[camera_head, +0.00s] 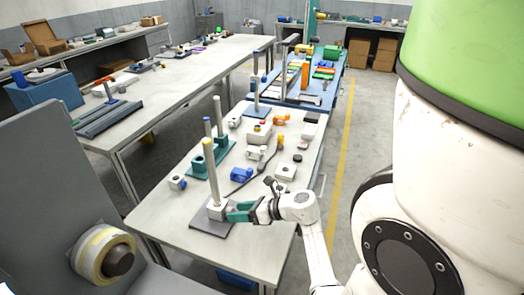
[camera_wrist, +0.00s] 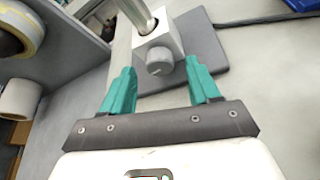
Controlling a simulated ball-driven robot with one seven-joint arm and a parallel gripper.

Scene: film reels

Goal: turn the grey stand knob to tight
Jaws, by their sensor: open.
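The stand is a grey base plate (camera_head: 203,231) with a metal post (camera_head: 217,180) and a pale clamp block (camera_head: 215,210) low on the post. In the wrist view the block (camera_wrist: 157,38) carries a round grey knob (camera_wrist: 159,61) with a small mark on its face, facing me. My gripper (camera_head: 238,210) has teal fingers and is to the right of the block in the head view. In the wrist view my gripper (camera_wrist: 160,74) is open, with one fingertip on each side of the knob and visible gaps between. The knob is hidden in the head view.
A green two-post fixture (camera_head: 203,160), a blue part (camera_head: 241,174) and several small parts lie farther along the grey table. Tape rolls (camera_head: 104,254) hang on a grey panel at left. The floor right of the table is open.

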